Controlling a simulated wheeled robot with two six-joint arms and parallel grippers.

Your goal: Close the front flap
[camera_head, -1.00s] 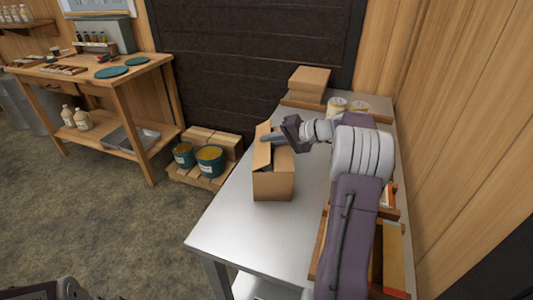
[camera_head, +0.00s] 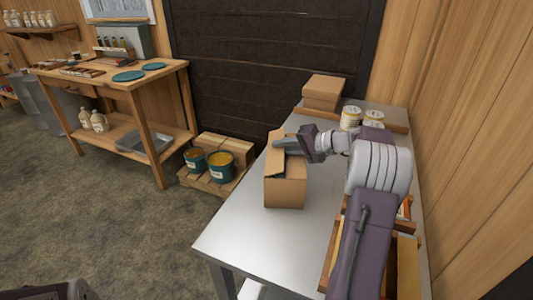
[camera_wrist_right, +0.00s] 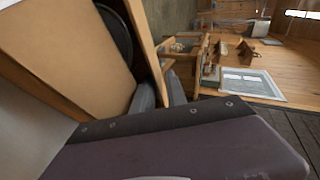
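An open cardboard box (camera_head: 285,192) stands upright on the metal table. A flap (camera_head: 276,146) stands up at its left side, and the box top is partly open with a dark inside. Which flap is the front one is unclear. My right gripper (camera_head: 287,145) reaches in from the right, with its grey fingers at the box top beside the raised flap. In the right wrist view, cardboard panels (camera_wrist_right: 65,50) fill the left side, and a thin panel edge runs down to the close-set fingers (camera_wrist_right: 160,95). Whether they grip it is unclear. My left gripper is out of view.
The metal table (camera_head: 240,235) has bare room left and in front of the box. A closed carton (camera_head: 323,92) and several tins (camera_head: 351,117) stand behind it. Wooden trays lie under my right arm. Paint-like buckets (camera_head: 221,166) sit on a pallet left of the table.

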